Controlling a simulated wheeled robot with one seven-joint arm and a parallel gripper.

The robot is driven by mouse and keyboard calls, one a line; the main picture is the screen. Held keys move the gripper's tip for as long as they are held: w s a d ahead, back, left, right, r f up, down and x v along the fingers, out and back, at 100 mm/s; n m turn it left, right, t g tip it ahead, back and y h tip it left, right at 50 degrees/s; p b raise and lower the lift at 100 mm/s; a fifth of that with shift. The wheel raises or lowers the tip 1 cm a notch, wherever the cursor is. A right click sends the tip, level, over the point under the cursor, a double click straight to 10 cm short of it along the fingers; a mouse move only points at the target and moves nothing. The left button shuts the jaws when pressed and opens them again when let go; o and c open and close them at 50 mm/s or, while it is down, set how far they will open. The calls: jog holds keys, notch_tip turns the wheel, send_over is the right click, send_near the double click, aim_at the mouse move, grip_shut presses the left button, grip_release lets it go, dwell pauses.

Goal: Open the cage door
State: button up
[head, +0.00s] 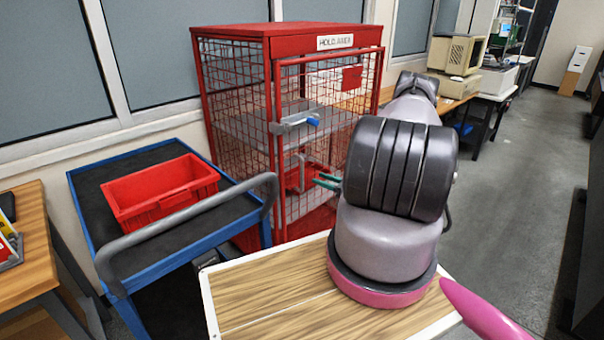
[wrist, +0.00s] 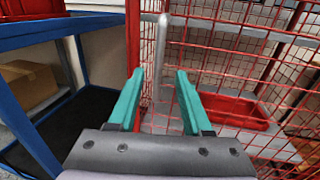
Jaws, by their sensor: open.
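The red mesh cage (head: 236,92) stands against the wall, and its framed door (head: 340,100) faces me and looks closed. My gripper (head: 328,182) is open, with teal fingers pointing at the door. In the wrist view, the handle lines up between the fingertips of my gripper (wrist: 160,76). I cannot tell whether it lies between them in depth. My arm hides the door's lower right.
A blue cart (head: 180,256) with a grey push bar (head: 190,215) and a red bin (head: 160,190) stands left of the cage. A red tray (wrist: 235,110) is inside the cage. Open floor (head: 500,180) lies to the right.

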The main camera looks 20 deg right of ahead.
jog(key=x, duration=0.9)
jog(key=shift+w+a, duration=0.15)
jog(key=shift+w, duration=0.05)
grip_shut()
dwell(1.1)
